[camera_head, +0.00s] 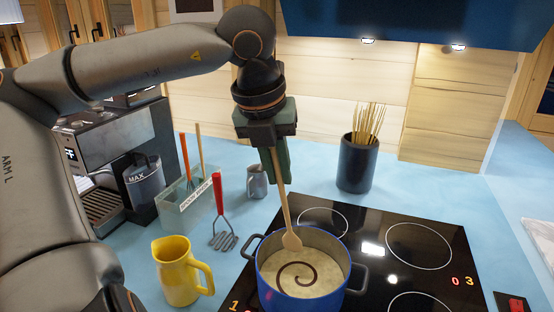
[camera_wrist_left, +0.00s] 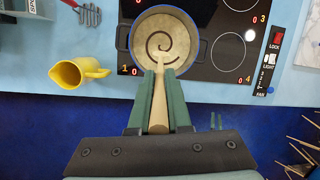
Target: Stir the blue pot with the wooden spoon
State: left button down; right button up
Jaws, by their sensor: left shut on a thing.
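The blue pot (camera_head: 304,302) stands on the black hob, holding a pale, creamy content with a dark spiral on its surface. The pot also shows at the top of the left wrist view (camera_wrist_left: 134,44). My left gripper (camera_head: 276,176) is above the pot, its green fingers shut on the wooden spoon (camera_head: 286,215). The spoon points down, slightly tilted, with its head at the far part of the pot's opening. I cannot tell whether the head touches the content. In the left wrist view the spoon (camera_wrist_left: 159,105) lies between the fingers. My right gripper is out of view.
A yellow jug (camera_head: 177,272) and a red-handled masher (camera_head: 222,238) are left of the pot. A utensil box (camera_head: 188,207), a small metal jug (camera_head: 257,182) and a coffee machine (camera_head: 112,160) stand behind. A dark spaghetti holder (camera_head: 356,165) is behind the hob (camera_head: 455,250). The right counter is mostly clear.

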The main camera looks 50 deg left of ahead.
aim_at(290, 230)
pick_arm(q)
jog(key=b+x, duration=0.3)
jog(key=x, duration=0.1)
jog(key=b+x, duration=0.3)
jog(key=x, duration=0.1)
jog(key=s+d+b+x, duration=0.1)
jog(key=b+x, duration=0.3)
jog(key=shift+a+f, duration=0.1)
jog(key=shift+f, duration=0.35)
jog(key=shift+w+f, duration=0.15)
jog(key=shift+f, duration=0.1)
jog(key=shift+w+f+b, duration=0.1)
jog(key=shift+f+b, duration=0.4)
jog(key=shift+b, duration=0.1)
